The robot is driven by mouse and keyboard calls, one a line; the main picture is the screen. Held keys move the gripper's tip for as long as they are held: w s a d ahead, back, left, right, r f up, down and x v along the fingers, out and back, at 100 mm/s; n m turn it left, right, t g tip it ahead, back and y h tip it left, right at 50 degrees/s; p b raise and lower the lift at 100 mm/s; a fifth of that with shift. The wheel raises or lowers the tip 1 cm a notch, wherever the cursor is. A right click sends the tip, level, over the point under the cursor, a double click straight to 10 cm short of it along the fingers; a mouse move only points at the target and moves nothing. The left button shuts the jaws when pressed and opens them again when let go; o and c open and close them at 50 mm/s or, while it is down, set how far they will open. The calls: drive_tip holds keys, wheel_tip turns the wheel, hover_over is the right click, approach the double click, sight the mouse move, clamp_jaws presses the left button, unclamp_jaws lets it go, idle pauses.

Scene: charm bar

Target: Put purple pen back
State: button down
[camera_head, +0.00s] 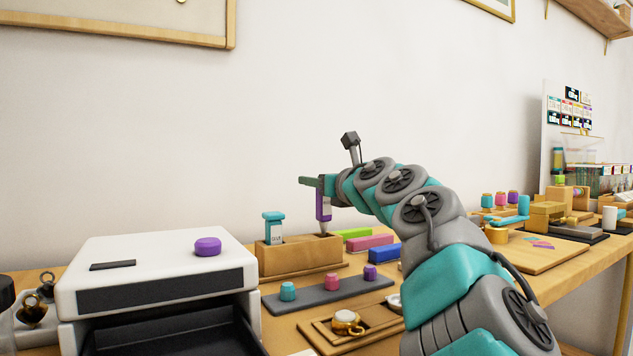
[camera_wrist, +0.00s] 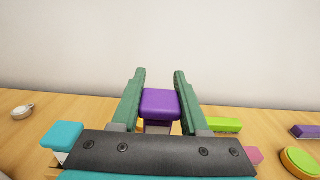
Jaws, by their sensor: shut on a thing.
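The purple pen (camera_head: 323,207) is upright in my gripper (camera_head: 318,184), with its tip pointing down at the right part of the wooden pen holder (camera_head: 300,260). I cannot tell whether the tip is inside a slot or just above it. In the wrist view the purple cap (camera_wrist: 160,103) sits between the two green fingers of my gripper (camera_wrist: 160,80), which is shut on it. A teal pen (camera_head: 273,229) stands upright in the left part of the holder and also shows in the wrist view (camera_wrist: 66,136). The holder is mostly hidden in the wrist view.
A white machine (camera_head: 155,270) with a purple piece (camera_head: 208,246) on top stands left of the holder. A grey strip (camera_head: 328,292) with small teal and purple pieces lies in front. Green, pink and blue blocks (camera_head: 370,242) lie close to the right, near my arm.

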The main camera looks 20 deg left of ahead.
sight(317, 209)
drive_tip(key=shift+f+b, duration=2.7)
drive_tip(key=shift+f, duration=0.3)
idle(3.2)
drive_tip(key=shift+c, duration=1.4)
unclamp_jaws()
drive_tip(key=shift+o, duration=1.4)
